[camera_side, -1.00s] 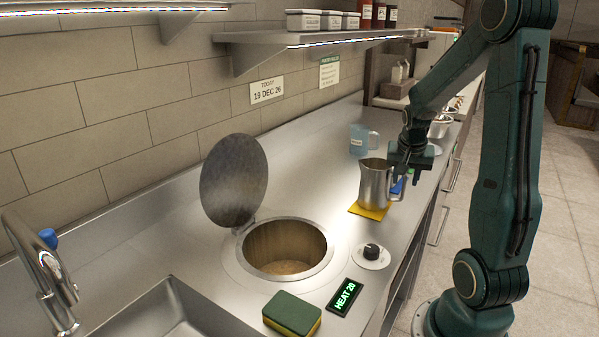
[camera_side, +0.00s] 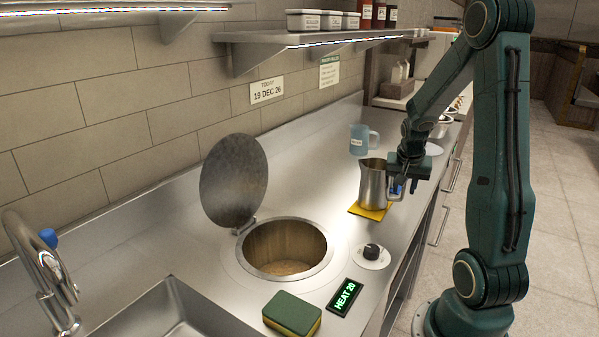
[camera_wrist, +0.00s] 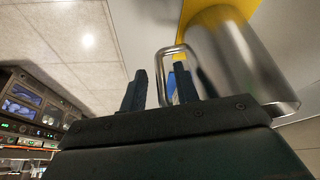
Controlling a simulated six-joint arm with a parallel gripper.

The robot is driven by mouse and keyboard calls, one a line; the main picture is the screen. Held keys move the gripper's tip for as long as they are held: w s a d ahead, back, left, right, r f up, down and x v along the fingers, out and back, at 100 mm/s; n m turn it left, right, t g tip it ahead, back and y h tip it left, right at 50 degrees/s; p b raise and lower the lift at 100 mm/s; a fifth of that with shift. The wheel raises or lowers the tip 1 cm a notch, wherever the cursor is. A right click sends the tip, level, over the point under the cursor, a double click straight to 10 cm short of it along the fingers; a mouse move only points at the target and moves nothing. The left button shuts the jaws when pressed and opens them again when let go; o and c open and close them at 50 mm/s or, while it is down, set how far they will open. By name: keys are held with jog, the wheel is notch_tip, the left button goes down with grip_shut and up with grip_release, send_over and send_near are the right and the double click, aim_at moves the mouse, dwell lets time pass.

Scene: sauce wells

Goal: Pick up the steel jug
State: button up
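The steel jug (camera_side: 371,185) stands upright on a yellow mat (camera_side: 357,210) on the counter, with its handle toward my gripper. In the wrist view the jug (camera_wrist: 238,60) is at the upper right, and its looped handle (camera_wrist: 163,66) reaches toward my fingers. My gripper (camera_wrist: 160,80) is open, its two dark fingers apart. The handle's outer bar shows between the fingers, and the right finger overlaps the loop's opening. Contact cannot be told. In the side view my gripper (camera_side: 397,172) is at the handle side and hides part of it.
A blue translucent jug (camera_side: 359,140) stands behind the steel one. Nearer are an open-lidded well (camera_side: 285,248), a knob (camera_side: 371,252), a heat display (camera_side: 345,297) and a sponge (camera_side: 292,314). Bowls (camera_side: 440,128) stand beyond my gripper. A shelf (camera_side: 330,38) hangs above the counter.

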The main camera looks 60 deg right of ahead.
grip_shut()
jog(key=shift+r, duration=0.15)
notch_tip(320, 180, up, 20)
dwell(0.8)
dwell(0.5)
